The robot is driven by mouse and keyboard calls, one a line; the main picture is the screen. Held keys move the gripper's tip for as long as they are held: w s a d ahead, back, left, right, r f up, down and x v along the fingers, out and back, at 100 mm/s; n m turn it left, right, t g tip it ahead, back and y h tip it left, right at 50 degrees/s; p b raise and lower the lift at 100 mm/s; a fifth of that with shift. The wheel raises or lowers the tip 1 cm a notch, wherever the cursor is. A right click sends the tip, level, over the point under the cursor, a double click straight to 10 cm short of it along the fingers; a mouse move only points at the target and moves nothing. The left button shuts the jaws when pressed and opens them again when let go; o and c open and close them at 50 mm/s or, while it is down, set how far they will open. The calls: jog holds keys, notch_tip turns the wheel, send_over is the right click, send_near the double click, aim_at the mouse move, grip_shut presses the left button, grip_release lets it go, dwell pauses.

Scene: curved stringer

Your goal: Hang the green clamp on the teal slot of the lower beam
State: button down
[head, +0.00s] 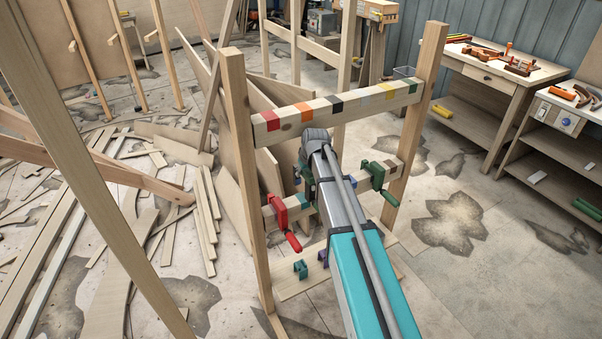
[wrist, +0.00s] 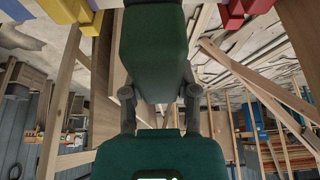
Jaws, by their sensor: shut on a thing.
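My gripper (wrist: 158,92) is shut on a dark green clamp (wrist: 155,50), whose body fills the middle of the wrist view between the two grey fingers. In the head view my arm hides most of it; a dark green part (head: 304,170) shows just left of my wrist, near the lower beam (head: 268,212). A teal patch (head: 304,208) shows on that beam, just right of the red clamp. The gap between the held clamp and the beam cannot be judged. Another dark green clamp (head: 377,176) hangs at the beam's right end.
A red clamp (head: 279,211) hangs on the lower beam's left part. The upper beam (head: 345,103) with coloured patches crosses close to my wrist, between two wooden posts (head: 241,150). Small teal (head: 300,269) and purple pieces sit below. Boards litter the floor at left.

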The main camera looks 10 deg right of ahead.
aim_at(304, 180)
dwell(0.4)
jog(key=shift+f+b, duration=1.05)
jog(key=shift+f, duration=0.05)
jog(key=shift+f+b, duration=1)
jog(key=shift+b, duration=0.05)
jog(key=shift+f+b, duration=1)
jog(key=shift+f, duration=0.05)
dwell(0.3)
jog(key=shift+f+b, duration=0.35)
jog(key=shift+f+b, duration=1.4)
dwell(0.4)
jog(key=shift+c, duration=1.5)
grip_release()
